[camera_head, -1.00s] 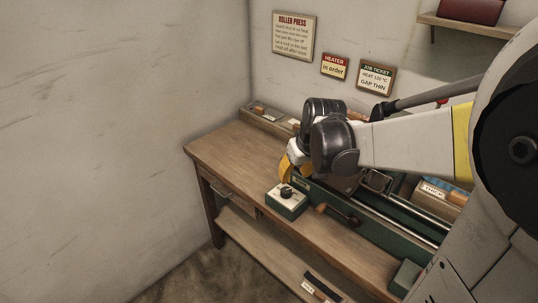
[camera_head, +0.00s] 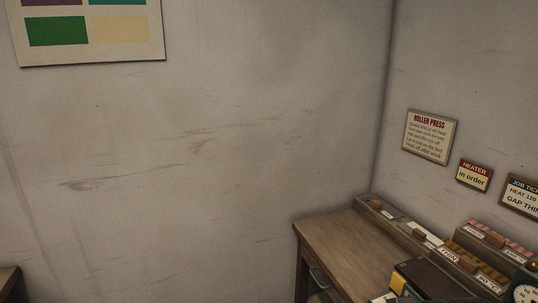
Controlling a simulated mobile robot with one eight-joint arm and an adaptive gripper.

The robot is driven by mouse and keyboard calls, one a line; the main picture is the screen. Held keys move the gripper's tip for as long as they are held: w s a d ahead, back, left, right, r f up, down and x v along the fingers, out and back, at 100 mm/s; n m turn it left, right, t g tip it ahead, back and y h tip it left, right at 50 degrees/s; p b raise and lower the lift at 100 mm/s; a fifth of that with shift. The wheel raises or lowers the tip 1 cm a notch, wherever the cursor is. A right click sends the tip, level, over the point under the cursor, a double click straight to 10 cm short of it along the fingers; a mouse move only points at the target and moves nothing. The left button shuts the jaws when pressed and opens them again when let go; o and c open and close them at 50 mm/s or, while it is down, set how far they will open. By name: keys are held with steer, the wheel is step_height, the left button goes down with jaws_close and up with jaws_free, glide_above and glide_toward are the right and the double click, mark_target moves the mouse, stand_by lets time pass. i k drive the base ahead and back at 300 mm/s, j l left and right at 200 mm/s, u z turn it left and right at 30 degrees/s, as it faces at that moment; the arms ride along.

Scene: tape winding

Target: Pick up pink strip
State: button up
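I cannot make out my gripper or arm in this view.
A wooden bench (camera_head: 343,262) stands in the corner, its left end bare. Labelled trays (camera_head: 385,222) line its back edge. A dark box (camera_head: 440,283) with a yellow part (camera_head: 398,284) beside it and a dial (camera_head: 524,294) are at the lower right. Signs hang above.

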mark_target(520, 254)
steer(key=l+z, duration=0.1)
steer(key=z, duration=1.25)
